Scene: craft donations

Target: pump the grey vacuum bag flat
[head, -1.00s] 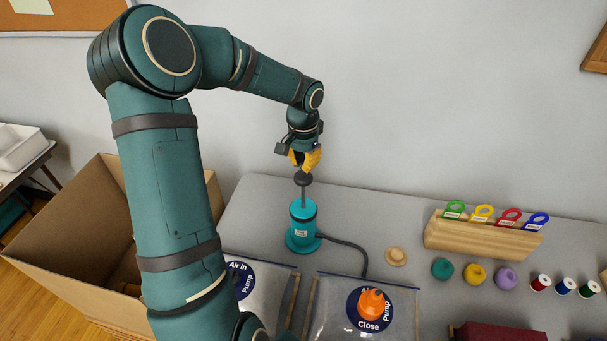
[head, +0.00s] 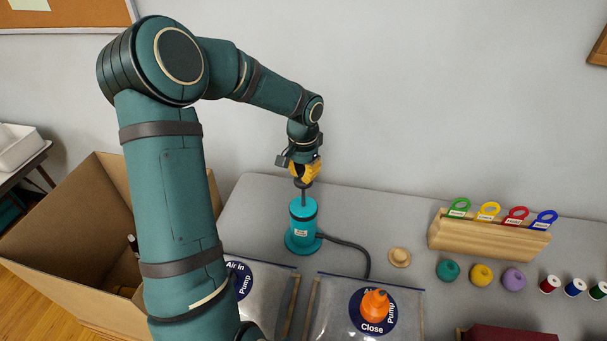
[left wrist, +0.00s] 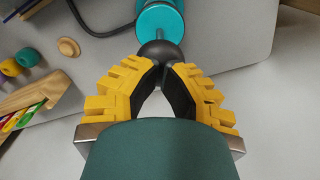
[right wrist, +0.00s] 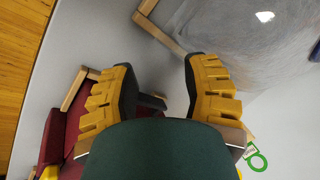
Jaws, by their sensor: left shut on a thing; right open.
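A teal hand pump (head: 302,236) stands upright on the grey table, its dark hose (head: 350,246) running toward the bags. My left gripper (head: 305,176) is shut on the pump's dark round handle (left wrist: 160,51), above the pump body; a short length of rod shows between. Two clear-greyish bags lie at the front: the right bag (head: 408,309) has a dial (head: 370,327) marked Close and Pump with an orange knob (head: 375,304); the left bag (head: 271,299) has a dial marked Air in and Pump, partly behind my arm. I cannot tell which bag is the grey one. My right gripper (right wrist: 159,72) is open and appears empty.
A wooden rack (head: 488,237) with coloured ring tags stands at the right back. A wooden button (head: 399,257), coloured pompom-like balls (head: 480,275) and thread spools (head: 574,288) lie before it. A dark red box (head: 510,333) is at the front. A cardboard box (head: 60,250) stands left.

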